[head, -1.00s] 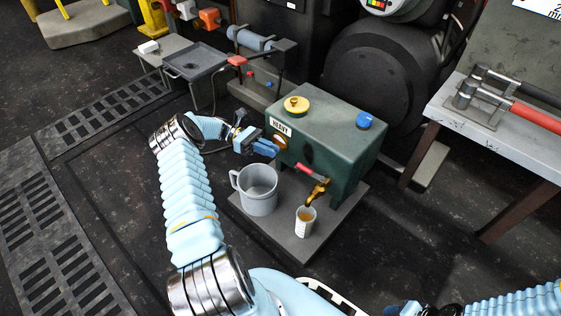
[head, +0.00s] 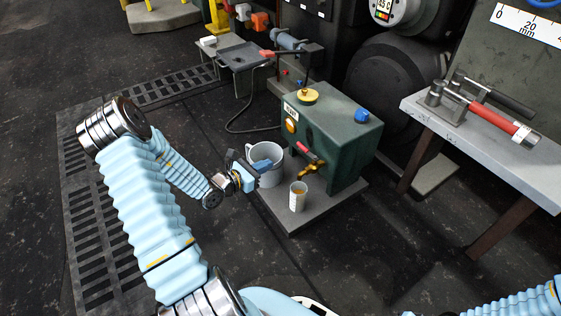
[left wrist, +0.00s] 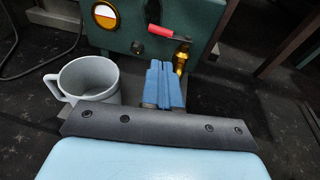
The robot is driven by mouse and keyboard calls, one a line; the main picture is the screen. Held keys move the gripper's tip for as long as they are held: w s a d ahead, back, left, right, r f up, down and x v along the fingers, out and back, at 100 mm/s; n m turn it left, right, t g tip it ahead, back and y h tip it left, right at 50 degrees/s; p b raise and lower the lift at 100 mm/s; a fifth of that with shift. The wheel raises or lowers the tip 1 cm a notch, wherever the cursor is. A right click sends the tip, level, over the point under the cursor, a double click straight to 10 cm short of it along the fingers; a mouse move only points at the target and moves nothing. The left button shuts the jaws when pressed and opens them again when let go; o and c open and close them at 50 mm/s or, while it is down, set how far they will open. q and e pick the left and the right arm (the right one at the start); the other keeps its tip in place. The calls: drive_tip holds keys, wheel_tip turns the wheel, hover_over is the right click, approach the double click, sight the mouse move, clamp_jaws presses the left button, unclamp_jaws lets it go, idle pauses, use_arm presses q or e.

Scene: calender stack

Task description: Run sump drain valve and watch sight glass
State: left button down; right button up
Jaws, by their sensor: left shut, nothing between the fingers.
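The green sump tank (head: 345,150) stands on a grey base plate. Its front has an orange-and-white round sight glass (head: 291,126); in the left wrist view the glass (left wrist: 105,16) is pale above, orange-red below. The drain valve has a red handle (head: 305,150) and a brass spout (head: 313,170). My left gripper (head: 262,165), shut and empty, overlaps the grey mug (head: 266,151) in the head view. In the left wrist view its blue fingertips (left wrist: 163,68) show between mug and spout, below the handle.
The tank top carries a yellow cap (head: 308,96) and a blue cap (head: 361,116). A bench (head: 480,140) with red-handled and black-handled tools stands at right. A small table (head: 240,58) stands behind left. The floor in front of the base plate is clear.

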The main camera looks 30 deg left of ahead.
sight(306, 150)
use_arm(q)
drive_tip(key=b+x, duration=0.2)
drive_tip(key=x, duration=1.1)
drive_tip(key=shift+w+b, duration=0.3)
drive_tip(key=shift+b, duration=0.1)
drive_tip(key=shift+d, duration=0.1)
